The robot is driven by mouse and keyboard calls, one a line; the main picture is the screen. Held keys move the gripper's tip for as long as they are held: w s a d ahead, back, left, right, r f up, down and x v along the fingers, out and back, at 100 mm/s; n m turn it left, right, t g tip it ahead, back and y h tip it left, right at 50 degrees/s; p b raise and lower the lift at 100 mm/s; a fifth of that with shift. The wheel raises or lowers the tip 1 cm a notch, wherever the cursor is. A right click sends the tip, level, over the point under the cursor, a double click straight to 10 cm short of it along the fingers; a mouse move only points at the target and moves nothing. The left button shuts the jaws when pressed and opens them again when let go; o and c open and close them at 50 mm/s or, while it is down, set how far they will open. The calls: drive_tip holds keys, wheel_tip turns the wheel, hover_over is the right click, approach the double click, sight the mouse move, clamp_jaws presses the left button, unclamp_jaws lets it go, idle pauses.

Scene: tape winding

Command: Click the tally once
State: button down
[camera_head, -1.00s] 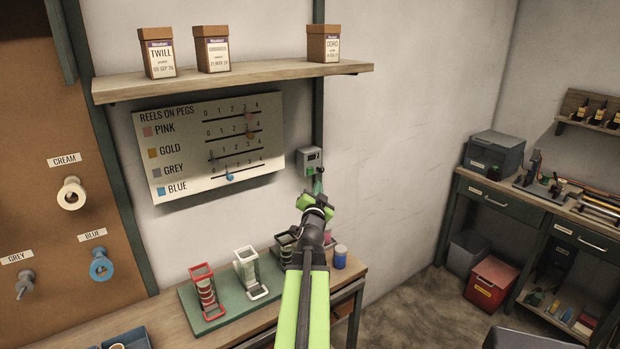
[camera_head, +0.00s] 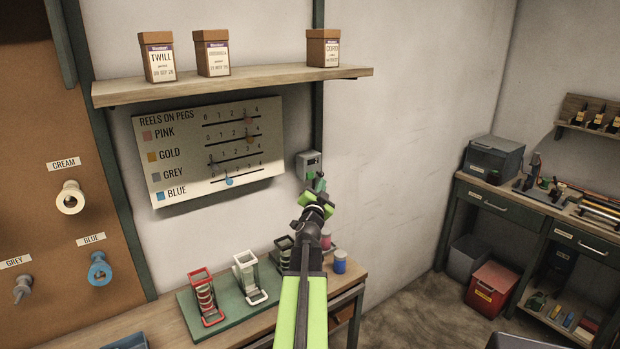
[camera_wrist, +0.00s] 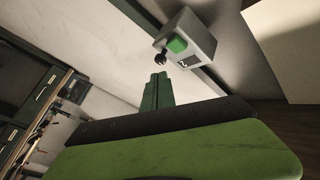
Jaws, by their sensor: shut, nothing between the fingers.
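The tally (camera_head: 308,163) is a small grey box on the wall post, right of the reel board. In the wrist view the tally (camera_wrist: 190,52) shows a green button (camera_wrist: 177,45), a small dark-and-white display and a black knob on its side. My gripper (camera_head: 318,182) is shut and empty, just below and in front of the tally in the head view. In the wrist view its green fingers (camera_wrist: 158,84) point toward the tally, with a visible gap short of the button. In the head view the fingers hide the lower right of the tally.
A board of reel counts (camera_head: 210,150) hangs to the left. A wooden shelf (camera_head: 240,82) with boxes is above. The wall to the right is clear.

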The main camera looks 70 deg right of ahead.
drive_tip(key=shift+w+d, duration=0.5)
drive_tip(key=shift+w, duration=0.25)
drive_tip(key=shift+w+d, duration=0.45)
drive_tip(key=shift+w, duration=0.25)
idle(1.0)
drive_tip(key=shift+w+d, duration=0.25)
drive_tip(key=shift+w+d, duration=0.25)
drive_tip(key=shift+w, duration=0.2)
idle(0.7)
drive_tip(key=shift+s+a, duration=0.1)
drive_tip(key=shift+s, duration=0.05)
drive_tip(key=shift+s+a, duration=0.45)
drive_tip(key=shift+s, duration=0.2)
drive_tip(key=s+a, duration=0.1)
drive_tip(key=s, duration=0.1)
drive_tip(key=s+a, duration=0.1)
drive_tip(key=s, duration=0.1)
drive_tip(key=shift+s+a, duration=0.1)
drive_tip(key=shift+a, duration=0.2)
